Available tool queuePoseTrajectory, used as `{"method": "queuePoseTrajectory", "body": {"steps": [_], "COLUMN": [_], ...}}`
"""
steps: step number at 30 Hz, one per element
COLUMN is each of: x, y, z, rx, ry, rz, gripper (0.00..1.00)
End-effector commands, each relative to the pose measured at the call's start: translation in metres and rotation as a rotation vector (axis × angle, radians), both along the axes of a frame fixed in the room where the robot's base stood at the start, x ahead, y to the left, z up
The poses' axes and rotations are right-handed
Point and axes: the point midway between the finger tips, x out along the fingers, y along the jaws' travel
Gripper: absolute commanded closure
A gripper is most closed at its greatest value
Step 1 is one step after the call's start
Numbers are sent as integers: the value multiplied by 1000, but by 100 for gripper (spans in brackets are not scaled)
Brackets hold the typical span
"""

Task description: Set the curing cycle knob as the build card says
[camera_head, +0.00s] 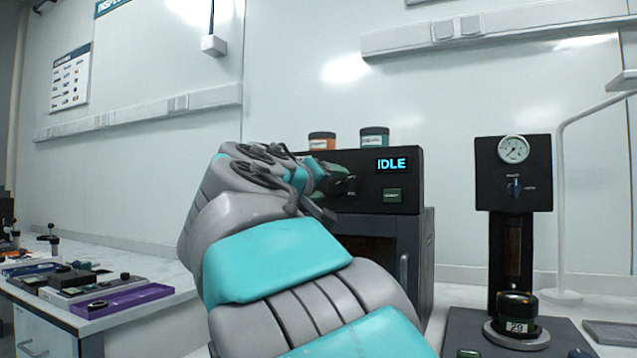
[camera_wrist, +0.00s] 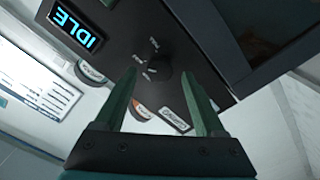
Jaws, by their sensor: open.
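The curing unit is a black box; its control panel (camera_head: 372,207) shows a lit blue IDLE display (camera_head: 390,164). The dark round cycle knob (camera_wrist: 160,85) shows in the wrist view, with small white markings beside it that are too small to read. My gripper (camera_wrist: 158,75) is open, its two green fingers on either side of the knob in the picture. I cannot tell whether they touch it. In the head view my arm and gripper (camera_head: 340,177) cover the left part of the panel. I cannot make out a build card.
An orange jar (camera_head: 322,141) and a teal jar (camera_head: 374,138) stand on the unit. A black gauge stand (camera_head: 515,185) is at right, with a jar marked 29 (camera_head: 516,305) at its foot. A purple tray (camera_head: 120,299) lies on the left table.

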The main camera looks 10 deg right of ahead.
Motion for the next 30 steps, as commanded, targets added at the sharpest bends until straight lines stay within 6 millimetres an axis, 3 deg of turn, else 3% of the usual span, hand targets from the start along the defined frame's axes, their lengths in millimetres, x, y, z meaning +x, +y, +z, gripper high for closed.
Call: {"method": "queuePoseTrajectory", "body": {"steps": [12, 30], "x": [8, 8], "y": [-7, -6], "z": [-1, -1], "rx": [1, 1], "ry": [1, 2], "rz": [-1, -1], "gripper": [28, 96]}}
